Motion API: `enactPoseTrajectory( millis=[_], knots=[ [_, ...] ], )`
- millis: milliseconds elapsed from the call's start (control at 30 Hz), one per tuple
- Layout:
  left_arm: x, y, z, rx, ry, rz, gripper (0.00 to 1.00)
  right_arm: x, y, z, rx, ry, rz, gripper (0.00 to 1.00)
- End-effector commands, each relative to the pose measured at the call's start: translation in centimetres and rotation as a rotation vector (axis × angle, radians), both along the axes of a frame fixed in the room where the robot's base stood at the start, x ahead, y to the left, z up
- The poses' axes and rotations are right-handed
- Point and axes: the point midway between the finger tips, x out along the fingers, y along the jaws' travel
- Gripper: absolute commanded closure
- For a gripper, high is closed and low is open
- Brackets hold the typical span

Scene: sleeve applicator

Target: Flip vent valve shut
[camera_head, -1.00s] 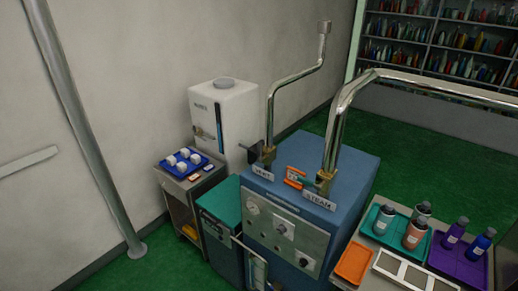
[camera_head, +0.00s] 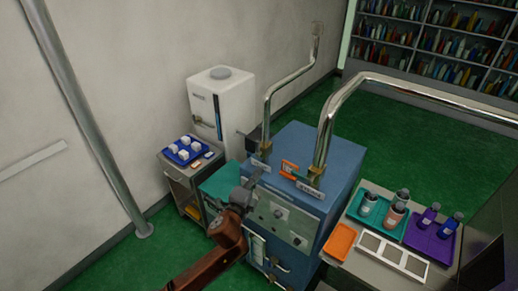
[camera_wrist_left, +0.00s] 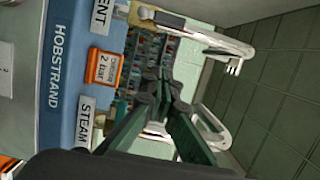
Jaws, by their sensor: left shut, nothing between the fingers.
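The blue machine (camera_head: 300,150) has two chrome pipes with small brass valves at their feet. The vent valve (camera_head: 264,148) is at the left pipe; its dark lever (camera_head: 248,138) sticks out to the left. In the left wrist view, the VENT label (camera_wrist_left: 101,16) is at the top edge and a dark lever (camera_wrist_left: 168,19) shows beside it. My left gripper (camera_head: 256,173) is shut and empty, in front of the machine's top front edge, below the vent valve, apart from the lever. It also shows in the left wrist view (camera_wrist_left: 163,88). My right gripper is not in view.
The steam pipe (camera_head: 325,130) rises right of the vent and bends right. An orange sign (camera_head: 290,168) stands between the valves. A white tank (camera_head: 222,105) and a cart with a blue tray (camera_head: 182,150) stand left. A table with bottles (camera_head: 396,215) stands right.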

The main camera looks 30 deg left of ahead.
Motion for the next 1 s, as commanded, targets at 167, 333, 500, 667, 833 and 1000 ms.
enactPoseTrajectory(
  millis=[167,333,500,667,833,1000],
  knots=[
    [-0.1,-0.1,0.3,0.004,-0.004,0.0,1.0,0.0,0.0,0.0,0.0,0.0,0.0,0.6],
    [0.0,-0.1,0.2,0.003,-0.004,-0.001,1.0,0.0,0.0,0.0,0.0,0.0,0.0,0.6],
    [1.2,0.2,0.3,0.002,-0.004,0.0,1.0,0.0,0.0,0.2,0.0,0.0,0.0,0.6],
    [4.0,0.7,0.4,0.002,-0.004,0.001,1.0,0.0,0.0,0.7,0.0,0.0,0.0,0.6],
    [7.5,1.2,0.4,0.001,-0.004,0.001,1.0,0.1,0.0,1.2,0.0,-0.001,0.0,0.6],
    [10.0,2.4,0.3,0.002,-0.002,0.003,1.0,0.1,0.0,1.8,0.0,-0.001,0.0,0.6]
  ],
)
